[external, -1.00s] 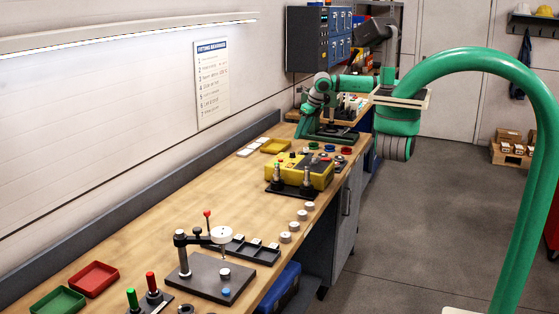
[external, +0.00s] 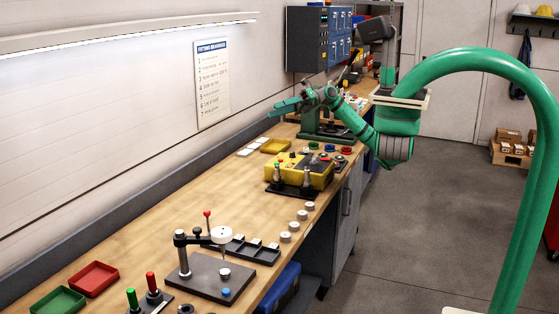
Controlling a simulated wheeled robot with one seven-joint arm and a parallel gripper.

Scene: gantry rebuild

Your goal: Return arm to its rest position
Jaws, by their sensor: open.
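My green arm (external: 400,135) reaches in from the right and bends over the far part of the bench. My gripper (external: 279,107) is in the air there, its fingers pointing left toward the wall. The fingers are apart and I see nothing between them. The gripper is above the bench, clear of the yellow tray (external: 275,146) below it.
Close by the wrist stands a dark green fixture (external: 328,132). The yellow control box (external: 302,168) is nearer on the bench (external: 160,220). A blue-fronted cabinet (external: 340,33) is behind the arm.

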